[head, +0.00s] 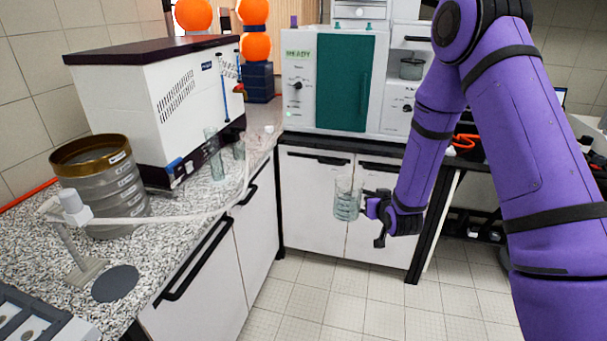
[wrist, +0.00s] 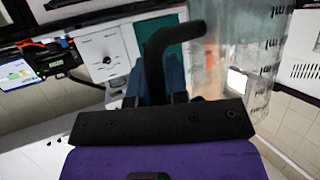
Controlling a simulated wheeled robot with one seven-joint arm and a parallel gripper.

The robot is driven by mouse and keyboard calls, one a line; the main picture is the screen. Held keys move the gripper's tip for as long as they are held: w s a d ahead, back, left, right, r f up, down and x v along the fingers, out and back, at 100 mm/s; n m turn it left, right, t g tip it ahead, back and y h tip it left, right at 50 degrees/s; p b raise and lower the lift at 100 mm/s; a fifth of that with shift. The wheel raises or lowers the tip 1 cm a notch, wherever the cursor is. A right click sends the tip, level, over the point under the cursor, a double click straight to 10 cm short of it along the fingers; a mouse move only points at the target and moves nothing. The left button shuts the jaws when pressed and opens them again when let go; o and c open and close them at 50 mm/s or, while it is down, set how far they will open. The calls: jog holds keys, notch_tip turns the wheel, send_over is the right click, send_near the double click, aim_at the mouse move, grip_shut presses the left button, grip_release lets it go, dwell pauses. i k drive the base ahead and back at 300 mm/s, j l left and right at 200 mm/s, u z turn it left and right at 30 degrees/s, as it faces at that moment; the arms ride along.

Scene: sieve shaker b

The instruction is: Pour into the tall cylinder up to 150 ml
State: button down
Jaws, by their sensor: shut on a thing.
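My gripper (head: 368,207) is shut on a clear glass beaker (head: 346,200) at its right side. The beaker is held out over the floor, in front of the white cabinet doors, and looks roughly upright. In the wrist view the beaker's clear wall with printed marks (wrist: 235,60) fills the area right of my gripper (wrist: 172,75). I cannot tell the liquid level in it. A tall, narrow clear cylinder (head: 214,158) stands upright on the speckled counter, left of and apart from my gripper. Its scale and contents are too small to read.
A metal sieve stack (head: 103,195) and a pale stand (head: 75,230) with a long arm occupy the left counter (head: 165,265). Floor between counter and gripper is clear.

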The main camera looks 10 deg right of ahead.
aim_at(218, 177)
jog(key=i, duration=1.6)
